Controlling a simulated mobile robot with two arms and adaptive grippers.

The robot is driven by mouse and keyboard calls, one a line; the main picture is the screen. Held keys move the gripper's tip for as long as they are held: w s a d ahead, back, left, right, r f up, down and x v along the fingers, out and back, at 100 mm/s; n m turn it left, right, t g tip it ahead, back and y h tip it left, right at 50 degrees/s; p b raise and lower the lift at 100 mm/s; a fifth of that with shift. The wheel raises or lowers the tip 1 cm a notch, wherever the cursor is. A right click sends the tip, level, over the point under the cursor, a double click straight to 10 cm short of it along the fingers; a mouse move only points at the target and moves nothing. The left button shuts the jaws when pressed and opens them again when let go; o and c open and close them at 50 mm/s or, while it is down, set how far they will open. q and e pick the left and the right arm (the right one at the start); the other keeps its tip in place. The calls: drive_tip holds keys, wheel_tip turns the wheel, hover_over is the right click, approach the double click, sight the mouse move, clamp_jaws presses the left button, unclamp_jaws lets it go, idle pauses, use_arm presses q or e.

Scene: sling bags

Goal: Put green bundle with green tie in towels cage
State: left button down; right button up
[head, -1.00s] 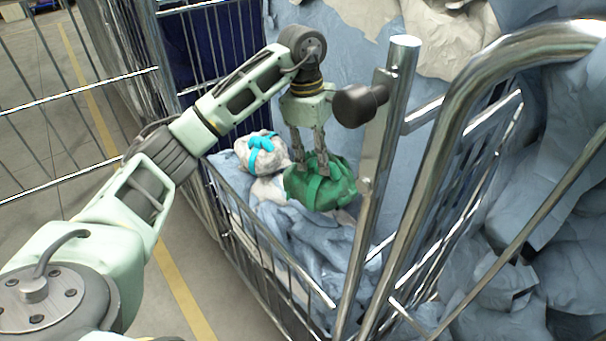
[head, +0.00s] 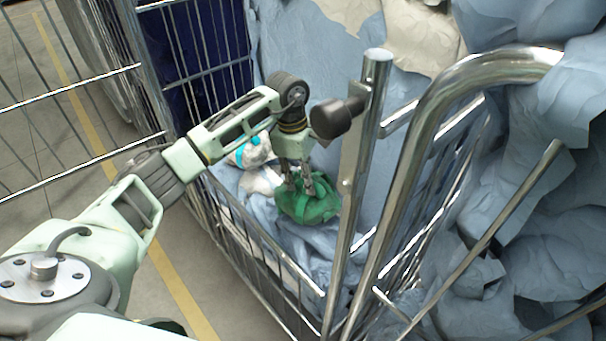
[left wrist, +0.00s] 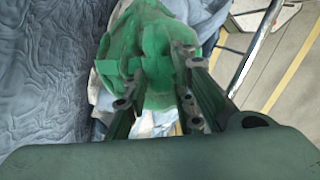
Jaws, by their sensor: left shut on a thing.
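The green bundle with its green tie (head: 309,203) is inside the wire cage, over a heap of blue and white cloth. My left gripper (head: 298,190) reaches down from above and is shut on the bundle's upper part. The bundle also shows in the left wrist view (left wrist: 150,52), between and beyond the gripper's fingers (left wrist: 158,105). I cannot tell whether its underside touches the cloth. A pale bundle with a blue tie (head: 250,150) lies behind it, partly hidden by my left arm. My right gripper is not in view.
The cage's wire side (head: 262,255) stands at the bundle's left, and a steel post (head: 352,180) rises close to its right. A thick bent steel tube (head: 432,120) is farther right. Heaped blue cloth (head: 540,180) fills the right side. Bare floor with a yellow line (head: 180,290) lies outside.

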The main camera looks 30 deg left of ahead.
use_arm(q)
drive_tip(key=c, duration=1.6)
unclamp_jaws()
drive_tip(key=shift+o, duration=0.7)
drive_tip(key=shift+r, duration=0.45)
wheel_tip(320, 180, up, 11)
drive_tip(key=a+b, duration=0.1)
drive_tip(key=b, duration=0.2)
drive_tip(key=shift+a+b, duration=0.3)
drive_tip(key=shift+a, duration=0.1)
drive_tip(key=shift+s, duration=0.1)
